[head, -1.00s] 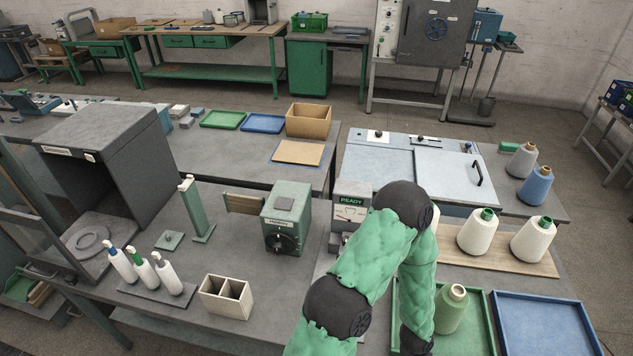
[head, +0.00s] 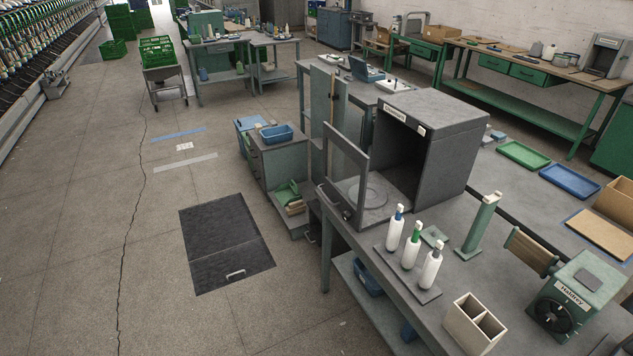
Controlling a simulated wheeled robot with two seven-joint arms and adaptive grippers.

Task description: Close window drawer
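A dark grey box cabinet (head: 437,128) stands on the workbench with its front open. A framed window door (head: 346,172) stands swung out at its left front edge. A round disc (head: 366,192) lies on the floor of the cabinet. Low to the left of the bench, a green and wooden item (head: 291,198) lies in what looks like a pulled-out drawer or low tray beside a small grey cabinet (head: 283,158); I cannot tell which. Neither of my grippers is in view.
White spray-like bottles (head: 410,247) stand on a stand before the cabinet. A two-cell wooden box (head: 474,323) and a green device (head: 572,302) are at the bench front. A dark floor mat (head: 226,243) lies on the open floor at left.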

